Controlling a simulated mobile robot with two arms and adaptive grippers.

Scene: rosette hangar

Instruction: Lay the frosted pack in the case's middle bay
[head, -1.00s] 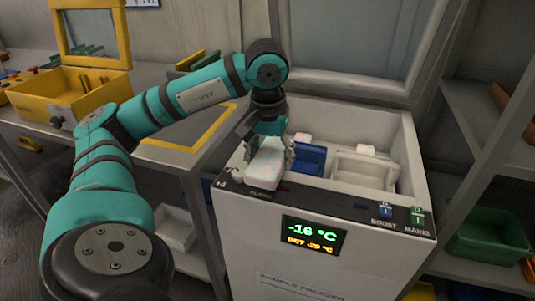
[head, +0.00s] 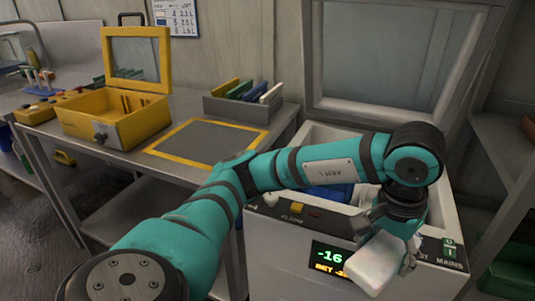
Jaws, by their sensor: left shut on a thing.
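My left gripper (head: 393,233) is shut on the frosted pack (head: 378,262), a whitish block. It holds the pack tilted, in front of the freezer's control panel at the right. The yellow case (head: 108,125) stands on the bench at the left with its lid (head: 138,58) up. Dark slots or dividers show at its inner back wall; its bays are mostly hidden by the front wall. The gripper and pack are far to the right of the case. My right gripper is not in view.
The sample freezer (head: 285,240) stands open, its lid (head: 395,65) raised; a blue bin (head: 335,191) shows inside. A yellow-framed grey mat (head: 208,141) lies bare beside the case. A grey rack (head: 245,106) of coloured plates stands behind it. Shelves stand at the right.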

